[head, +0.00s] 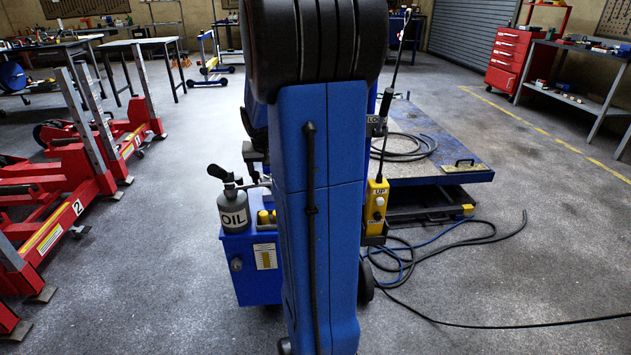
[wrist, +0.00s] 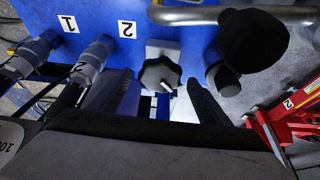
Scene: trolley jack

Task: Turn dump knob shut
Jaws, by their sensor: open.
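In the wrist view a black lobed knob (wrist: 158,73) with a white pointer mark sits on a pale plate on a blue panel (wrist: 190,38). I take it for the dump knob; no label on it is readable. My gripper (wrist: 164,88) is open, one dark finger to each side of the knob's lower part. I cannot tell whether either finger touches it. In the head view my arm hides the gripper and the knob; part of the blue power unit (head: 258,285) shows left of the arm.
A large black round knob (wrist: 253,40) stands close right of the fingers, below a metal bar (wrist: 190,15). Hose couplings (wrist: 92,62) lie left. An oil bottle (head: 232,212), yellow pendant (head: 376,208), blue lift table (head: 440,175) and loose cables (head: 470,238) are near. Red jacks (head: 75,190) stand left.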

